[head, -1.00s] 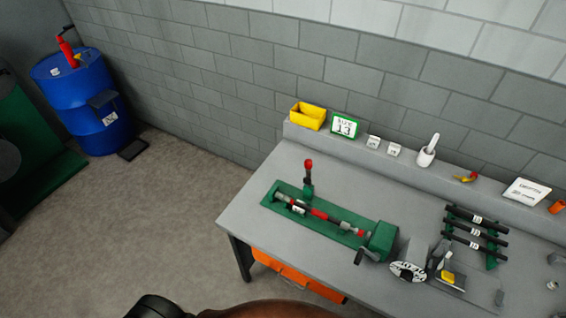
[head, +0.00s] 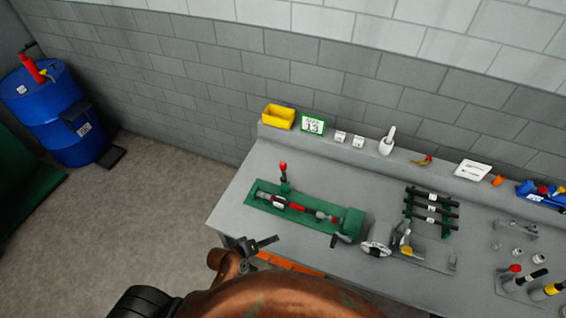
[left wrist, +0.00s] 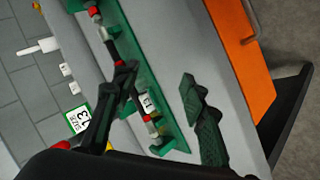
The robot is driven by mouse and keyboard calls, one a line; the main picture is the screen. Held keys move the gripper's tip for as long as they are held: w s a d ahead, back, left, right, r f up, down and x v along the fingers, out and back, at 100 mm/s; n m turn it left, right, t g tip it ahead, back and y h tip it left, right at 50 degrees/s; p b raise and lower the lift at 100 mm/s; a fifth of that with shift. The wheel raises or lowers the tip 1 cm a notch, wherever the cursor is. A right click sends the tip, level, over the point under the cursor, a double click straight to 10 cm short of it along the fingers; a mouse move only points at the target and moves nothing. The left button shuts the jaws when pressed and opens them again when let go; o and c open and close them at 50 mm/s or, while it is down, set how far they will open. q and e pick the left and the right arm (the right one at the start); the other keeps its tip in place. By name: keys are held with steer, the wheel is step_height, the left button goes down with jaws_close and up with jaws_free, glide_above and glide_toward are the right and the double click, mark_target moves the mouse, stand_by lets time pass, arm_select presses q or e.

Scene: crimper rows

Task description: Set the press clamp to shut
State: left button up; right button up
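The press clamp (head: 284,180) is a lever with a red knob, standing roughly upright at the left end of the green press base (head: 262,207). A rod with red sections lies along the base, also seen in the left wrist view (left wrist: 115,48). My left gripper (head: 264,243) is in front of the bench's front edge, below and apart from the lever. In the left wrist view its two dark fingers (left wrist: 160,78) are spread with nothing between them. A red piece at the lower left there is partly hidden; I cannot tell whether it is the knob. My right gripper is not in view.
A yellow bin (head: 278,117), a number card (head: 312,124) and a mortar (head: 387,141) stand on the back ledge. A rack of black rods (head: 432,209) is to the right. Orange drawers (head: 290,265) are under the bench (head: 228,210). The bench's left end is clear.

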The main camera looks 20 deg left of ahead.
arm_select(q)
steer(key=w+d+r+n+t+h, duration=0.1)
steer(key=w+d+r+n+t, duration=0.2)
steer(key=w+r+n, duration=0.35)
steer(key=n+t+y+p, duration=0.3)
steer(key=n+t+y, duration=0.35)
steer(key=n, duration=1.45)
glide_toward(282, 169)
steer(key=w+d, duration=0.1)
steer(key=w, duration=0.2)
steer(key=n, duration=0.1)
steer(key=w+n+y, duration=0.1)
steer(key=n, duration=0.1)
steer(key=shift+a+r+g, duration=0.1)
steer(key=shift+a+g, duration=0.15)
steer(key=shift+a, duration=0.05)
steer(key=w, duration=0.6)
steer(key=shift+a, duration=0.4)
steer(key=shift+w+a+b, duration=0.1)
steer(key=shift+w+b, duration=0.2)
steer(key=shift+w, duration=0.45)
steer(key=shift+c, duration=0.3)
jaws_close()
